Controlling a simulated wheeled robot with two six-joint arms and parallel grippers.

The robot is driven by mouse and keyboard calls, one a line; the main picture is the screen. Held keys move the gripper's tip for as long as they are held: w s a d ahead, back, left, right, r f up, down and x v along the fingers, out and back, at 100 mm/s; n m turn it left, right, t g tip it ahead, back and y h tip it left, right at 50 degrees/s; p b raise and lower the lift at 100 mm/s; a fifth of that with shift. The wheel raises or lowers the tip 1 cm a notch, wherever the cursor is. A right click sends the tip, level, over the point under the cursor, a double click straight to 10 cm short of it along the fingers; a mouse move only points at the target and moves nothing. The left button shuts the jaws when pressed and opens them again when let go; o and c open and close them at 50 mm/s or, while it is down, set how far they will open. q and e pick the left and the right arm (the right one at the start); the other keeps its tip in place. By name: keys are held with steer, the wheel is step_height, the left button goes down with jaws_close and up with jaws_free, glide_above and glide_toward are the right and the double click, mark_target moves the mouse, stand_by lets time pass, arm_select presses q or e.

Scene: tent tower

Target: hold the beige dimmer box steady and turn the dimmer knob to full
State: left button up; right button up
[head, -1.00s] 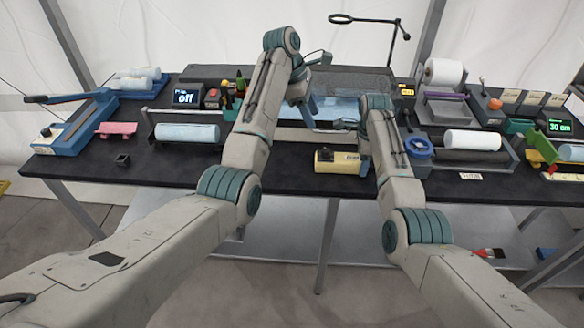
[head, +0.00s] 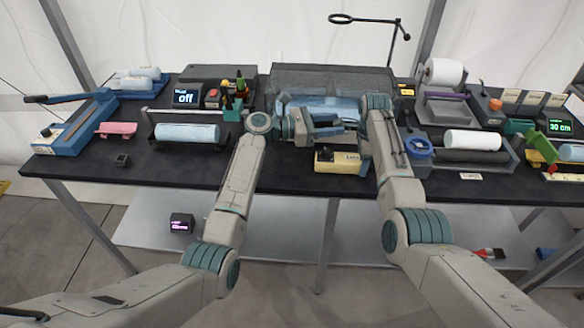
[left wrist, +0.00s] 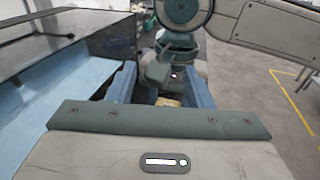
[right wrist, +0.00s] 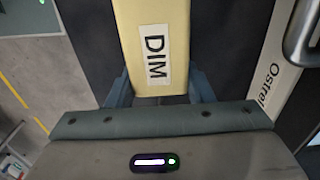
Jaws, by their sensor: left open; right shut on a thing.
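The beige dimmer box (head: 338,168) stands near the front edge of the dark table, its label facing up. It fills the top middle of the right wrist view (right wrist: 143,40), where "DIM" can be read. My right gripper (right wrist: 158,90) is shut on the box, one blue finger at each side. My left gripper (head: 332,128) is open just above the box in the head view, its fingers toward the right. In the left wrist view a small bit of the box (left wrist: 168,102) shows low between the open fingers.
A dark-framed case with blue film (head: 320,104) stands close behind my grippers. A display (head: 186,98) reads "off". The table front at left is fairly clear.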

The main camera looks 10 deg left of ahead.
mark_target(323, 152)
arm_select(q)
steer(key=shift+n+t, duration=0.3)
steer(key=shift+n, duration=0.1)
step_height(323, 152, down, 10)
steer(key=shift+a, duration=0.1)
steer(key=n+t+y, duration=0.2)
steer(key=t, duration=0.1)
steer(key=n+t+y, duration=0.1)
steer(key=n+t, duration=0.1)
steer(key=t, duration=0.1)
steer(key=shift+s+r+n+y, duration=0.1)
steer(key=shift+s+n+y, duration=0.05)
steer(key=shift+n+y, duration=0.2)
steer(key=v, duration=1.2)
steer(key=shift+c, duration=0.3)
steer(key=shift+s+d+r+n+t+y, duration=0.15)
steer(key=shift+s+d+n+t+y, duration=0.1)
steer(key=shift+d+n+t+y, duration=0.25)
steer(key=shift+w+d, duration=0.1)
steer(key=shift+w, duration=0.05)
steer(key=x, duration=1.1)
steer(key=shift+w, duration=0.35)
steer(key=shift+c, duration=0.2)
jaws_close()
